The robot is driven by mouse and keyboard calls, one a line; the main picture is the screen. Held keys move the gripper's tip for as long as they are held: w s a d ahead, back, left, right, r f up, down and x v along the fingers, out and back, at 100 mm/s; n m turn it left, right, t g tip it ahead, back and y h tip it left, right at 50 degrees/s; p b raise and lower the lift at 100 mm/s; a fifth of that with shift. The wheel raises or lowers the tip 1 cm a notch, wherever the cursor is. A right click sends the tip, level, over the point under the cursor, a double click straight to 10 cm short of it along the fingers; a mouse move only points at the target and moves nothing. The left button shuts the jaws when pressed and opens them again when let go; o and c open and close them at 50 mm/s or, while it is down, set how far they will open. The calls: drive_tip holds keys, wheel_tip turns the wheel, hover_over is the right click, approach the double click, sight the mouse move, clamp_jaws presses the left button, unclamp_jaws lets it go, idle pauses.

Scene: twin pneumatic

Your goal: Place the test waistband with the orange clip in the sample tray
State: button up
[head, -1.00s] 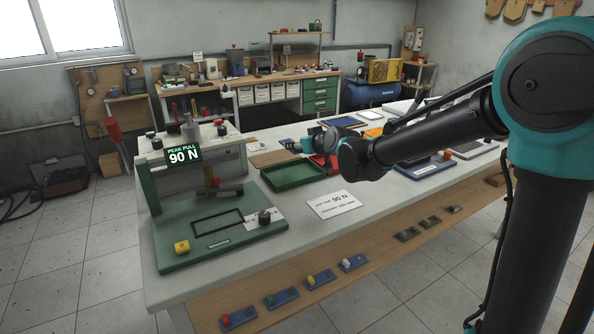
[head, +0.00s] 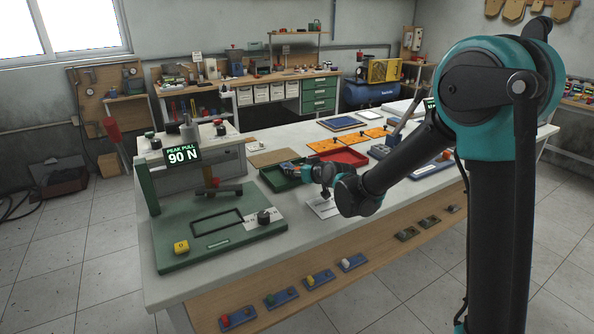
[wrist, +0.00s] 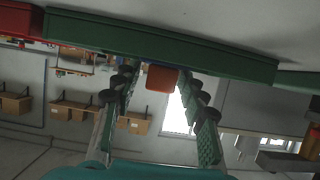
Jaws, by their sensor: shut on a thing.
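My gripper (head: 296,170) is over the green tray (head: 273,184) in the head view and hides part of it. In the wrist view, my gripper (wrist: 158,84) is shut on a small orange piece, the orange clip (wrist: 162,77), between its fingertips. The waistband band itself cannot be made out in either view. The green tray's long wall (wrist: 160,45) runs across the upper part of the wrist view, close to the fingertips. Which tray is the sample tray cannot be read.
A red tray (head: 345,157) is right of the green tray, with orange mats (head: 325,145) behind. Left stands a green pull tester (head: 222,246) with a "PEAK PULL 90 N" display (head: 183,154). A white card (head: 323,208) lies in front, partly hidden by my arm.

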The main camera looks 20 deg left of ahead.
drive_tip(key=shift+f, duration=0.55)
drive_tip(key=o, duration=1.1)
drive_tip(key=shift+s, duration=0.1)
drive_tip(key=shift+o, duration=0.2)
drive_tip(key=shift+r, duration=0.4)
drive_tip(key=v, duration=1.2)
drive_tip(key=shift+r, duration=0.2)
